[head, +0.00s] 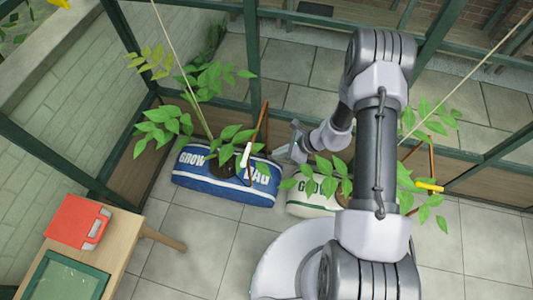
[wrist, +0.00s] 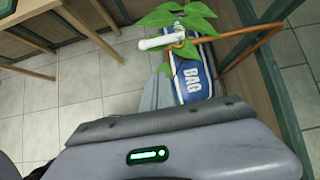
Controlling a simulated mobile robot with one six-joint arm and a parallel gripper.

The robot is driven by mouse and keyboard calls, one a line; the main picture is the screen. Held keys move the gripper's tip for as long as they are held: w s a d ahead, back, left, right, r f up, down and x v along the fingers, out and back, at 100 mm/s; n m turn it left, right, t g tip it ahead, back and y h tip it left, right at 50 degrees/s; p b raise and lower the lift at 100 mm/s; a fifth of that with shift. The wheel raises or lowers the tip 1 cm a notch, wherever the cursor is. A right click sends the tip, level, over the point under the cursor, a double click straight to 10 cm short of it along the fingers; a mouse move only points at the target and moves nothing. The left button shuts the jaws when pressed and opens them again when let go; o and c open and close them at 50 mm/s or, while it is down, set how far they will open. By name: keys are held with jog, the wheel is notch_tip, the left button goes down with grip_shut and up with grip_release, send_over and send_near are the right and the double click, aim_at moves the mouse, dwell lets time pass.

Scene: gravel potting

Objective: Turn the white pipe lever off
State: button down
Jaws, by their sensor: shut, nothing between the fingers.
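The white lever (head: 246,155) sits on a thin copper pipe (head: 264,118) that rises behind the blue grow bag (head: 225,188). In the wrist view the white lever (wrist: 160,42) sticks out to the left from the copper pipe (wrist: 252,30), with leaves around it. My gripper (head: 290,150) is shut and empty, to the right of the lever in the head view and apart from it. In the wrist view the gripper's grey fingers (wrist: 157,92) point toward the lever, with a gap between.
A white grow bag (head: 308,204) stands right of the blue one, partly hidden by my arm. A yellow lever (head: 428,187) is on another pipe at the right. A wooden table (head: 122,250) with a red box (head: 75,222) stands at the lower left. Leafy plants crowd both bags.

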aim_at(246, 155)
jog(key=w+a+r+b+x, duration=0.1)
jog(key=b+x, duration=0.3)
jog(key=x, duration=0.7)
jog(key=shift+a, duration=0.6)
